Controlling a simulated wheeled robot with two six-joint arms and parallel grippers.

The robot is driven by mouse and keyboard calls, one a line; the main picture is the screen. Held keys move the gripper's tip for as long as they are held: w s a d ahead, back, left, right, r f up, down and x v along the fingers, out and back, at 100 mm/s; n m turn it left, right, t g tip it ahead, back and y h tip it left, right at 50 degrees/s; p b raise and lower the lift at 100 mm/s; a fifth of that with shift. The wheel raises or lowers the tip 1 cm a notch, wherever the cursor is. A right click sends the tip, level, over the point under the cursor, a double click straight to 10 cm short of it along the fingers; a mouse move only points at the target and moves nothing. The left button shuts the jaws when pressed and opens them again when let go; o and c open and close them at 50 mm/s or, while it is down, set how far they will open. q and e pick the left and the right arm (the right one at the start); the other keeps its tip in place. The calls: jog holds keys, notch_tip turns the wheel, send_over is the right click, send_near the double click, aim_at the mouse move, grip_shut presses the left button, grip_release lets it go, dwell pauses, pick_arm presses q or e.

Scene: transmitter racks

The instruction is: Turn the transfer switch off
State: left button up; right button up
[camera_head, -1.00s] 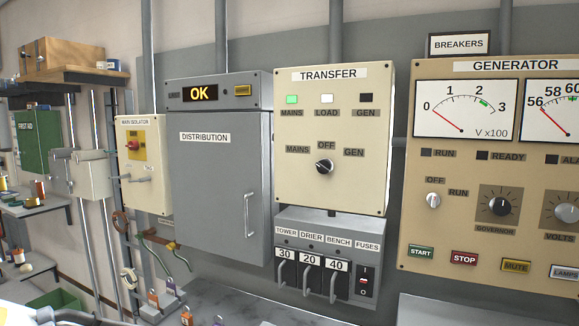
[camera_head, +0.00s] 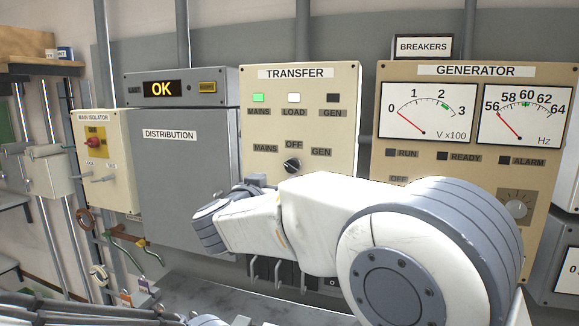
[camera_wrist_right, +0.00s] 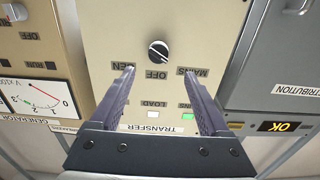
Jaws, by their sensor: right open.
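The transfer switch is a round black knob (camera_head: 292,166) on the cream TRANSFER panel (camera_head: 340,90). Its white mark appears to point towards MAINS. The MAINS lamp is green, the LOAD lamp white, the GEN lamp dark. In the right wrist view, which is upside down, the knob (camera_wrist_right: 158,50) lies ahead, roughly centred between and beyond the fingertips.
The grey DISTRIBUTION cabinet (camera_head: 185,180) stands left of the panel, with the MAIN ISOLATOR box (camera_head: 105,150) further left. The GENERATOR panel (camera_head: 470,140) is on the right, partly hidden by my right arm. My arm also covers most of the fuse box below the transfer panel.

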aim_at(290, 168)
jog(key=p+x, duration=0.3)
jog(key=x, duration=0.6)
jog(key=shift+d, duration=0.25)
jog(key=shift+w+d, duration=0.15)
jog(key=shift+w, duration=0.45)
grip_shut()
